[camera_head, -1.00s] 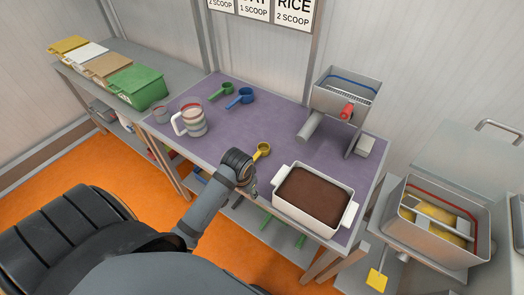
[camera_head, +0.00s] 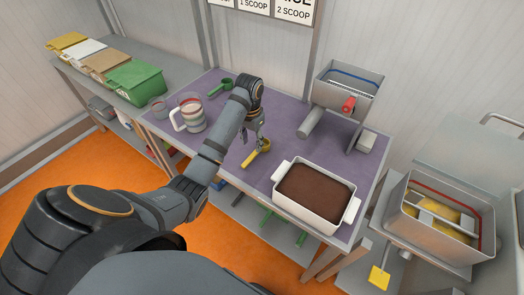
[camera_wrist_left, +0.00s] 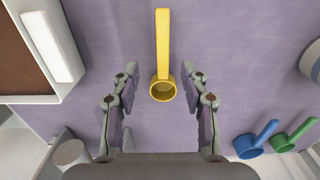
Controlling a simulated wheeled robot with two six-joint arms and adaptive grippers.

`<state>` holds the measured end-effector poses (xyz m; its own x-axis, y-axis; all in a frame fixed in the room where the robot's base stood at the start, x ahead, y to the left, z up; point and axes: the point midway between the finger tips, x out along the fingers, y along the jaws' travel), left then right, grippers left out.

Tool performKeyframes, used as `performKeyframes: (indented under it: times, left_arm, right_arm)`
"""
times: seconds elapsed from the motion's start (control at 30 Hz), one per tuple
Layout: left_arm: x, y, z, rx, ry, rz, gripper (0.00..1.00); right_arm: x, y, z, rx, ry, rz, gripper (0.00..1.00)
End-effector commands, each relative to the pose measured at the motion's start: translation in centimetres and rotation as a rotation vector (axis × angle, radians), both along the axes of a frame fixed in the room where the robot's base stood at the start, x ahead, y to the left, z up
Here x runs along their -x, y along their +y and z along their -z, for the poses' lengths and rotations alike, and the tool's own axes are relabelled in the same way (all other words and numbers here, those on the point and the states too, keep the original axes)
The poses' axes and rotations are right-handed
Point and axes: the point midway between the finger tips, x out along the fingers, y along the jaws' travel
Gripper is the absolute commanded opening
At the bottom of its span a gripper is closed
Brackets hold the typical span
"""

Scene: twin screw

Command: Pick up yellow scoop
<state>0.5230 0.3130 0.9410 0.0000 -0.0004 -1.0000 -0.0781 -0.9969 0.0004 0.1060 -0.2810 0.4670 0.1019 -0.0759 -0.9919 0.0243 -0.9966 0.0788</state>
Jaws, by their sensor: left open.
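The yellow scoop (camera_head: 256,155) lies on the purple table mat, left of the white tray. In the left wrist view the yellow scoop (camera_wrist_left: 162,52) has its round cup near the fingertips and its handle pointing to the top of the picture. My left gripper (camera_head: 260,140) is above the scoop, partly in front of it in the head view. In the left wrist view the left gripper (camera_wrist_left: 162,85) is open, with one finger on each side of the cup and a gap to both. My right gripper is not in view.
A white tray of brown material (camera_head: 318,194) stands right of the scoop. A striped jug (camera_head: 190,112) and a green scoop (camera_head: 222,84) are behind to the left. A blue scoop (camera_wrist_left: 250,145) shows in the wrist view. A metal machine (camera_head: 343,92) stands at the back right.

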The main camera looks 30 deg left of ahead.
Motion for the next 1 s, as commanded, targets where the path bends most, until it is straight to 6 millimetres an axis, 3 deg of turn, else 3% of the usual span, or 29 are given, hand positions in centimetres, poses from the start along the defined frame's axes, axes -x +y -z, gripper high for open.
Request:
performKeyframes:
  times: [0.03,0.1,0.37,0.6,0.73,0.93,1.0]
  left_arm:
    - [0.0,0.0,2.0,0.0,0.0,0.0,0.45]
    - [0.0,0.0,3.0,0.0,0.0,0.0,0.45]
    - [0.0,0.1,3.5,-0.001,-0.001,0.0,0.45]
    - [0.1,0.5,7.3,-0.002,-0.001,-0.001,0.45]
    - [0.2,0.4,8.4,0.0,0.001,0.0,0.45]
    - [0.1,0.4,8.3,-0.001,-0.001,0.0,0.45]
    - [0.1,0.4,8.3,-0.001,-0.001,0.0,0.36]
  right_arm:
    - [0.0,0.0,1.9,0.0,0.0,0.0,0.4]
    - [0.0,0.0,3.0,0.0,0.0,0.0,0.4]
    - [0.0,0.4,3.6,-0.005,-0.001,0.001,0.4]
    - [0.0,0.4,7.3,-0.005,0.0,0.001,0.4]
    - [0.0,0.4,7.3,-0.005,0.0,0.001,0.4]
    - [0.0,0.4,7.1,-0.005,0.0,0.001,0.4]
    - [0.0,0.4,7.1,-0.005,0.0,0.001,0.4]
